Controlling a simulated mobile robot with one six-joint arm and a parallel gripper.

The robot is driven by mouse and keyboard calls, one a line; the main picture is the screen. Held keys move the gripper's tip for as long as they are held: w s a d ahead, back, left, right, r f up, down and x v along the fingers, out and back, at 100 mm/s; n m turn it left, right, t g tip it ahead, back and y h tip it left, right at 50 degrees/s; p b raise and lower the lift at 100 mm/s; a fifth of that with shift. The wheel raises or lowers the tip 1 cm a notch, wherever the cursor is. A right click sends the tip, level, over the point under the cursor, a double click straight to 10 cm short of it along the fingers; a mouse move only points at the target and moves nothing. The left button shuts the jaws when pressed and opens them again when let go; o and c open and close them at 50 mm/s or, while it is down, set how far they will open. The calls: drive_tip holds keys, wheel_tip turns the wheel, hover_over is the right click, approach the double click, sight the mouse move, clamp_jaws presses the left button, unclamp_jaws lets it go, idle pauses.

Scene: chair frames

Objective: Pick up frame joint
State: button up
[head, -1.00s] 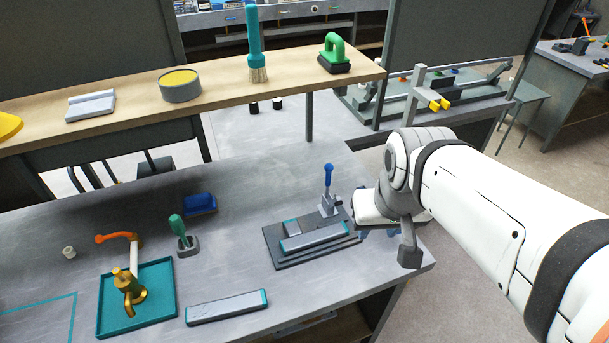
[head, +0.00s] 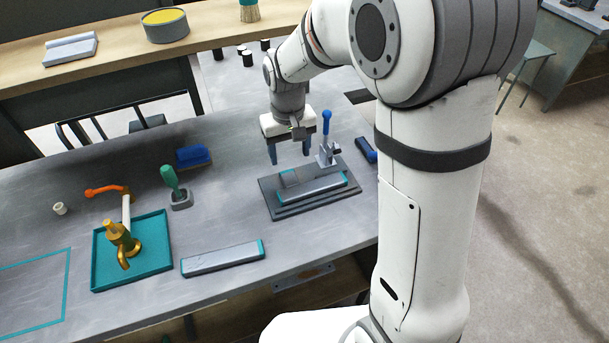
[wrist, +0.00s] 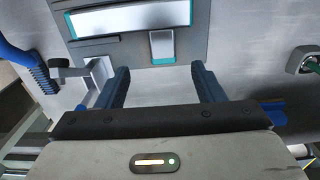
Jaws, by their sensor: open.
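The frame pieces lie on a dark fixture plate (head: 282,210): a long grey rail with teal edges (head: 312,188) and a short grey block with a teal end (head: 290,178) beside it. I cannot tell whether these two are joined. My gripper (head: 289,155) is open and empty, with blue fingers pointing down above the back of the plate. In the wrist view its fingers (wrist: 160,75) are wide apart.
A toggle clamp with a blue handle (head: 326,122) stands at the plate's back right, near my fingers. A blue-handled tool (head: 366,150) lies to its right.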

sight(288, 175)
drive_tip(key=shift+w+a+f, duration=0.15)
drive_tip(key=shift+a+f, duration=0.1)
drive_tip(key=shift+f, duration=0.6)
drive_tip(key=f, duration=0.4)
drive_tip(key=f+p, duration=0.1)
drive_tip(key=f, duration=0.1)
drive_tip(key=shift+w+f, duration=0.25)
drive_tip(key=shift+f, duration=0.15)
drive_tip(key=shift+c, duration=0.3)
drive_tip(key=c, duration=1.1)
